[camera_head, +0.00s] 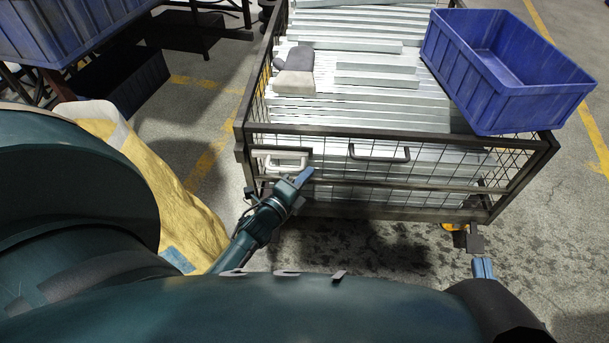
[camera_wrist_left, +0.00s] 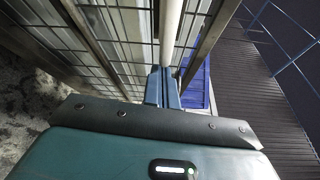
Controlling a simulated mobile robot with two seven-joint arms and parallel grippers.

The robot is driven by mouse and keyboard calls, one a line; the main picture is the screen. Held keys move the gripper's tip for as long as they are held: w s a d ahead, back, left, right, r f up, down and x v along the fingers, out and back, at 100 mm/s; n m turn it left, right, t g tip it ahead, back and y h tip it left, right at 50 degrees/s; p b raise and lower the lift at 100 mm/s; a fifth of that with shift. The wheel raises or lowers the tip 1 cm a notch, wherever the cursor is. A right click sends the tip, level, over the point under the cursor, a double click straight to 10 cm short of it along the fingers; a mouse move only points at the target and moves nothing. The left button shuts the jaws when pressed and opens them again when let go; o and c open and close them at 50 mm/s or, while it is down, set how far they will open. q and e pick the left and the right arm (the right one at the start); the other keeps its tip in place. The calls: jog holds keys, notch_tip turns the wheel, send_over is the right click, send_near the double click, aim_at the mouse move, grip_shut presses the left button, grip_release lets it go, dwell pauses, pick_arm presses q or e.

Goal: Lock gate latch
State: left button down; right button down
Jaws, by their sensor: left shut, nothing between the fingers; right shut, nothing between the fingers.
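A wire-mesh gate (camera_head: 340,172) with dark metal rails closes the near side of a cage cart. A pale bent handle (camera_head: 287,163) is at its left end and a darker grey handle (camera_head: 378,158) nearer the middle; I cannot tell which part is the latch. My left gripper (camera_head: 305,177) is shut and empty, just in front of the gate beside the pale handle. In the left wrist view its blue fingertips (camera_wrist_left: 162,88) are together in line with a pale rod (camera_wrist_left: 171,30); contact is unclear. My right gripper (camera_head: 483,268) is shut and empty, below the cart's right front corner.
Galvanized bars (camera_head: 385,105) fill the cart, with dark and beige pads (camera_head: 295,80) on them. A blue crate (camera_head: 520,103) rests at the cart's right. Another blue bin (camera_head: 60,30) and a yellow sack (camera_head: 175,200) are at left. Floor before the cart is clear.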

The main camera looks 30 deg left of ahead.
pick_arm(q)
jog(key=a, duration=0.1)
jog(key=s+a, duration=0.2)
jog(key=a, duration=0.1)
jog(key=shift+a, duration=0.1)
pick_arm(e)
jog(key=shift+d+h, duration=0.1)
jog(key=shift+h, duration=0.2)
